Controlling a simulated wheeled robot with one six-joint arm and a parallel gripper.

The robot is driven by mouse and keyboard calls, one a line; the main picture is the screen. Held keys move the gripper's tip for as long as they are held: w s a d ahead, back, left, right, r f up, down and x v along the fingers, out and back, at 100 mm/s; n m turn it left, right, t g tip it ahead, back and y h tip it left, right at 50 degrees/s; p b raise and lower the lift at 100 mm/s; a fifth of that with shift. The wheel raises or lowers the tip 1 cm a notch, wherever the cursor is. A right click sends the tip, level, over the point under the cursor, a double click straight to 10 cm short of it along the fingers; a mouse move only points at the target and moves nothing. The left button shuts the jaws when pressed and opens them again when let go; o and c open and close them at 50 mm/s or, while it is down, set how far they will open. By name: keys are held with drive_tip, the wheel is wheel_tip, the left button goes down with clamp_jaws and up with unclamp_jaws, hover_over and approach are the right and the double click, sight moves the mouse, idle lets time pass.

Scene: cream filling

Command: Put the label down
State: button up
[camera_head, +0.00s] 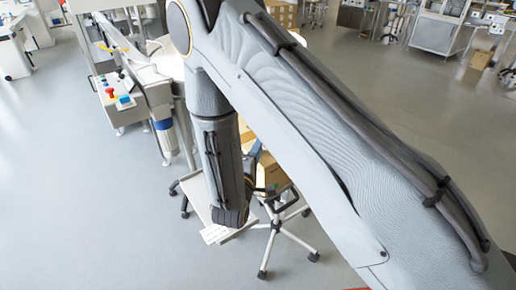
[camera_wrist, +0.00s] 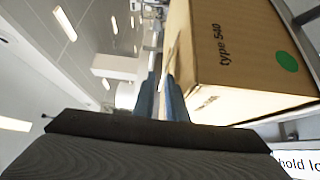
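A green round sticker (camera_wrist: 286,61) is on the face of a cardboard box (camera_wrist: 232,58) marked "type 540" in the wrist view. My gripper (camera_wrist: 161,80) points past the left side of this box. A white printed sheet (camera_head: 213,234) lies at the front of a small wheeled stand's top (camera_head: 200,196), partly covered by my arm.
A printed sign (camera_wrist: 298,163) reading "hold lo…" is cut off in the wrist view. A machine with buttons (camera_head: 118,98) stands at the upper left. The floor at left is clear.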

drive_tip(key=shift+d, duration=0.15)
drive_tip(key=shift+r+p, duration=0.6)
drive_tip(key=shift+p, duration=0.15)
drive_tip(key=b+v, duration=0.3)
drive_tip(key=v, duration=0.9)
